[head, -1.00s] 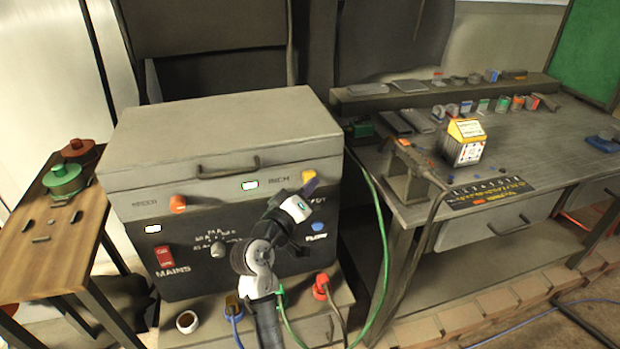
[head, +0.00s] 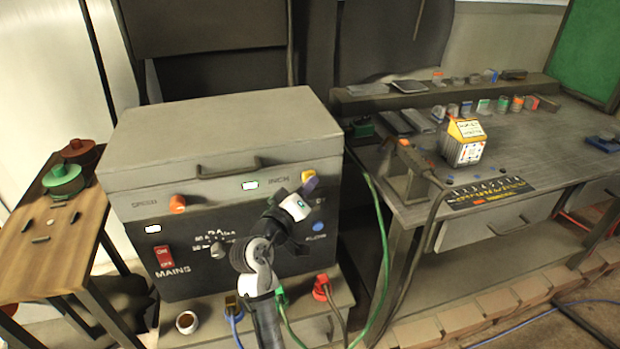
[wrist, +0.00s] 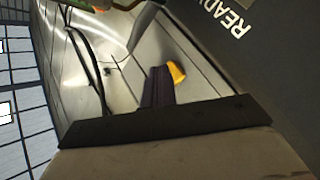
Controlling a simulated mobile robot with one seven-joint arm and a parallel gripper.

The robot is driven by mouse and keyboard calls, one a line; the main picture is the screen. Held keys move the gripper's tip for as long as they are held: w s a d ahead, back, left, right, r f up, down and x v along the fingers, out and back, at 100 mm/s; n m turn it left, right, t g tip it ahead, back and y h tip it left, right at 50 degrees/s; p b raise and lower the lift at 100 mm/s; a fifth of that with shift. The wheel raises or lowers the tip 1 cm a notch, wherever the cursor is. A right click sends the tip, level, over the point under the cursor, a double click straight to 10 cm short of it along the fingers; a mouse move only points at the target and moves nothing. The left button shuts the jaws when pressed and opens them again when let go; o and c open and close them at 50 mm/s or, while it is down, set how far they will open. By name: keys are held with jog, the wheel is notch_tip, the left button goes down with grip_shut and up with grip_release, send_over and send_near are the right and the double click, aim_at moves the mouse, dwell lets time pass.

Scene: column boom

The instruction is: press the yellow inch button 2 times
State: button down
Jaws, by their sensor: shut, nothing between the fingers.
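In the wrist view, the closed fingers (wrist: 158,87) point close beside the button. I cannot tell whether they touch it.
An orange speed knob (head: 177,204), red mains switch (head: 164,256) and blue flow knob (head: 319,227) share the panel. A handle (head: 229,170) sticks out above it. Cables hang below. A workbench (head: 400,215) with a torch-like tool stands to the right.

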jog(key=shift+s+d, duration=0.2)
jog(key=shift+s, duration=0.6)
jog(key=shift+s+d, duration=0.25)
jog(key=shift+s, duration=0.55)
jog(key=shift+s+d, duration=0.3)
jog(key=shift+s, duration=0.45)
jog(key=shift+s+d, duration=0.25)
jog(key=shift+s, duration=0.55)
dwell(0.7)
jog(key=s+m, duration=0.1)
jog(key=m, duration=0.4)
jog(key=s+m+b, duration=0.1)
jog(key=m, duration=0.5)
jog(key=s+d+m+b, duration=0.1)
jog(key=m, duration=0.5)
jog(key=shift+s+d+f+t, duration=0.1)
jog(key=shift+s+f+t, duration=0.05)
jog(key=shift+s+t, duration=0.2)
jog(key=shift+w, duration=0.15)
